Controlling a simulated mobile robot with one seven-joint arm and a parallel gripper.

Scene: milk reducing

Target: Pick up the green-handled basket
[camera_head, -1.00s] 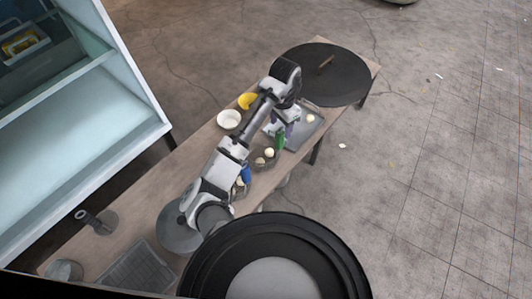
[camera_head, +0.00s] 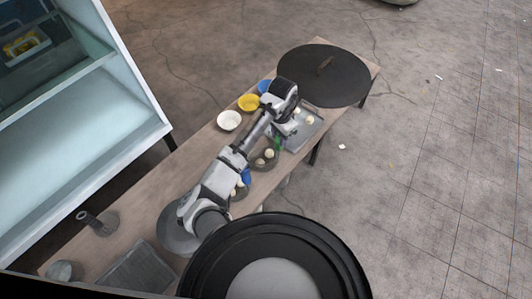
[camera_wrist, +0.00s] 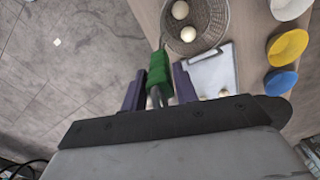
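The green-handled basket (camera_head: 264,160) is a dark wire basket holding pale round balls. It stands on the long table in the head view, and its green handle (camera_head: 278,143) rises at its right side. In the wrist view the basket (camera_wrist: 224,14) is at the top, with two pale balls showing. Its green handle (camera_wrist: 159,72) lies between the two purple fingers of my gripper (camera_wrist: 160,82). The fingers are very close on both sides of the handle; whether they press on it is not clear. In the head view my arm mostly hides the fingers.
A grey tray (camera_head: 314,121) with pale balls lies just beyond the basket. White (camera_head: 229,120), yellow (camera_head: 248,102) and blue (camera_head: 264,86) bowls line the far edge. A blue-handled basket (camera_head: 246,176) is nearer, partly behind my arm. A black round disc (camera_head: 325,88) covers the table's far end.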

